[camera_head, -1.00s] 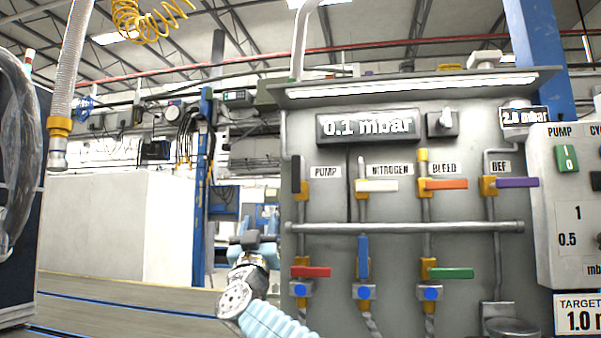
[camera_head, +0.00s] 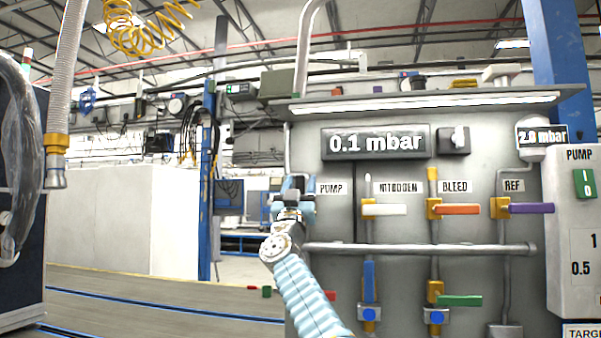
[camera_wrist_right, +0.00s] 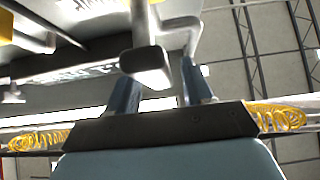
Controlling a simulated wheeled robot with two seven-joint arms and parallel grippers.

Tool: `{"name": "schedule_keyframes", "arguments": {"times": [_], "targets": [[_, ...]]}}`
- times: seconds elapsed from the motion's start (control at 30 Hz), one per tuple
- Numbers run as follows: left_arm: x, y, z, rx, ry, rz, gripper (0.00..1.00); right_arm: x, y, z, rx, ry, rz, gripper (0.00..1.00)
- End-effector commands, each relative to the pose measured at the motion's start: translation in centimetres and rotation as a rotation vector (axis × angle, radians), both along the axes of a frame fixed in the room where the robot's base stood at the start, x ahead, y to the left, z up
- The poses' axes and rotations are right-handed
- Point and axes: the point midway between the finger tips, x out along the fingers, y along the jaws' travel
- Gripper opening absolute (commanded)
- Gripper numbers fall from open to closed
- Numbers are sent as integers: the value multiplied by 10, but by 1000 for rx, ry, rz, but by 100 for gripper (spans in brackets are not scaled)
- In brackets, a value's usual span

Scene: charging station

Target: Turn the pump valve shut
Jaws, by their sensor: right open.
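The panel's PUMP label (camera_head: 331,188) shows in the head view. My right gripper (camera_head: 293,185) is raised just left of it, over the pump valve's place, and hides the valve and its dark handle. In the right wrist view a dark grey bar with a blunt end, apparently the pump valve handle (camera_wrist_right: 146,64), lies between the two blue fingers of my right gripper (camera_wrist_right: 160,76). The fingers are apart, with a gap on the right side of the bar. Contact on the left side cannot be told. My left gripper is out of view.
Right of the pump valve are the white nitrogen handle (camera_head: 384,210), orange bleed handle (camera_head: 457,209) and purple REF handle (camera_head: 531,208). A horizontal pipe (camera_head: 430,249) runs below them. The display (camera_head: 375,143) reads 0.1 mbar. Open floor lies to the left.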

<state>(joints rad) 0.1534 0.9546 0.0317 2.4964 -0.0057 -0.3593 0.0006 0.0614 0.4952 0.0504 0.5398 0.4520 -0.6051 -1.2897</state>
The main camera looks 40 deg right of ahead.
Motion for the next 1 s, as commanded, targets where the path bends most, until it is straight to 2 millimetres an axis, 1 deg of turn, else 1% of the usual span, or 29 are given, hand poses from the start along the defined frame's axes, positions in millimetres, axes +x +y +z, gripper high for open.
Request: {"name": "schedule_keyframes", "arguments": {"times": [0.03, 0.37, 0.5, 0.7, 0.9, 1.0], "targets": [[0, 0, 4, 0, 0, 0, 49, 1, -2, 3, 0, 1, -1, 51], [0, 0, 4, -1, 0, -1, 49, 2, -3, 2, 0, 1, 1, 51], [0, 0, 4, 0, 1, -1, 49, 2, -3, 2, 0, 1, 1, 30], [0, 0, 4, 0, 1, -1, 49, 2, -2, 2, 0, 1, 1, 0], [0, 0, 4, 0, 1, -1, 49, 2, -2, 2, 1, -1, 0, 0], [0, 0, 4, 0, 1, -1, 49, 1, -4, 2, 30, -39, 1, 0]]}}
